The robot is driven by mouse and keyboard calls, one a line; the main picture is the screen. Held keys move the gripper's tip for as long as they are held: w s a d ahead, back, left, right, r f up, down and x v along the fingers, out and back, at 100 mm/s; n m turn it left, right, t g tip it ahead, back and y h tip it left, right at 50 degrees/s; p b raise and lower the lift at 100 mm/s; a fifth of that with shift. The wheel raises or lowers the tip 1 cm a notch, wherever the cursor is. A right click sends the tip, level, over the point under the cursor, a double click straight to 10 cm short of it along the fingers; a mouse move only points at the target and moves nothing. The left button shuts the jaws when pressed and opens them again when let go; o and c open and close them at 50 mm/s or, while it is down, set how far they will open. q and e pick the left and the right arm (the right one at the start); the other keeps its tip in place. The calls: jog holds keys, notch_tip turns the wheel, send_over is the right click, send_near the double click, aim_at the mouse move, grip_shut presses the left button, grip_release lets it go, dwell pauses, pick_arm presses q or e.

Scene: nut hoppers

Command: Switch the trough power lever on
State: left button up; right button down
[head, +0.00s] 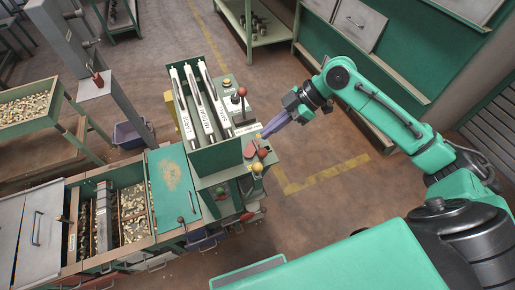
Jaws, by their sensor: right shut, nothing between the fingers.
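My right gripper (265,133) reaches in from the right, shut and empty, its purple fingertips beside the small label plate at the right edge of the green trough machine (214,152). A lever with a red ball (242,92) stands upright on a pale panel just above and left of the fingertips. Red pieces (262,152) and a yellow ball knob (257,167) sit just below the fingertips. I cannot read which control is the trough power lever. Whether the fingers touch anything is unclear. My left gripper is out of view.
Hoppers holding nuts (131,212) stand at the lower left beside a teal lid (173,184). Another red-handled lever (98,79) is on a grey post at the left. A nut tray (25,108) stands further left. Floor with yellow tape (325,173) is free at the right.

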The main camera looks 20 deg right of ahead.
aim_at(259, 151)
jog(key=shift+a+f, duration=0.3)
jog(key=shift+a, duration=0.1)
jog(key=p+x, duration=0.2)
jog(key=x, duration=0.6)
jog(key=shift+w+a+f+p, duration=0.1)
jog(key=shift+a+f+p, duration=0.15)
jog(key=shift+a+p, duration=0.1)
jog(key=d, duration=0.1)
jog(key=d+p, duration=0.1)
jog(key=d+f, duration=0.1)
jog(key=shift+s+d+p, duration=0.25)
jog(key=shift+p, duration=0.1)
jog(key=shift+d+f, duration=0.1)
jog(key=shift+d, duration=0.25)
jog(key=shift+a, duration=0.15)
